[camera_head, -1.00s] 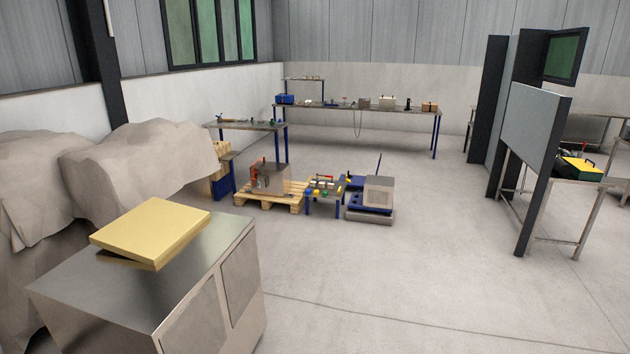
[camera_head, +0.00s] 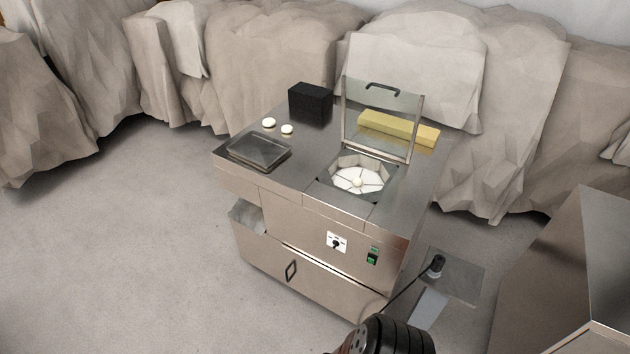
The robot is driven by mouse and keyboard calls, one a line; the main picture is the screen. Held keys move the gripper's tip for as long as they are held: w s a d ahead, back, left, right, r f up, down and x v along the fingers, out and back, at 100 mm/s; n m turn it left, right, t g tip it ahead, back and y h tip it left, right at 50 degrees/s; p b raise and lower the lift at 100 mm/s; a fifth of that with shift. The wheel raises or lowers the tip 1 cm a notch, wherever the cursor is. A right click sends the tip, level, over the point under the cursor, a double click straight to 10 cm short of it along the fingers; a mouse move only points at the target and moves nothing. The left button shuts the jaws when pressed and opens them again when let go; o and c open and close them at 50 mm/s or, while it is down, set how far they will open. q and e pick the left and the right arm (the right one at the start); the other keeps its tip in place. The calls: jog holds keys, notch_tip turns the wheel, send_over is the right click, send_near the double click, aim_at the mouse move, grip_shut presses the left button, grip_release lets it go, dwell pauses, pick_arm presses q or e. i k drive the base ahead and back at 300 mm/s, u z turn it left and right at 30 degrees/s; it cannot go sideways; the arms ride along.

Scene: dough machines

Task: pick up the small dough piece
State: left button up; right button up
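Two small pale round pieces that look like dough lie on the steel machine top (camera_head: 318,150), near its back left. One piece (camera_head: 268,122) is a little farther back and left. The other piece (camera_head: 287,129) is nearer and to the right; they lie apart. The machine has an eight-sided opening (camera_head: 347,165) with white segments and a small pale round thing (camera_head: 357,182) at its centre. I cannot tell if that is dough or a knob. Neither gripper shows; only a dark ribbed part, probably of my arm, shows at the bottom edge.
A clear lid (camera_head: 382,110) stands upright behind the opening. A black box (camera_head: 310,102), a yellow block (camera_head: 398,128) and a shallow dark tray (camera_head: 259,151) are on the top. Another steel cabinet (camera_head: 572,270) stands at right. The floor at left is free.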

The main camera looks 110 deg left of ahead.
aim_at(357, 182)
jog(key=u, duration=3.95)
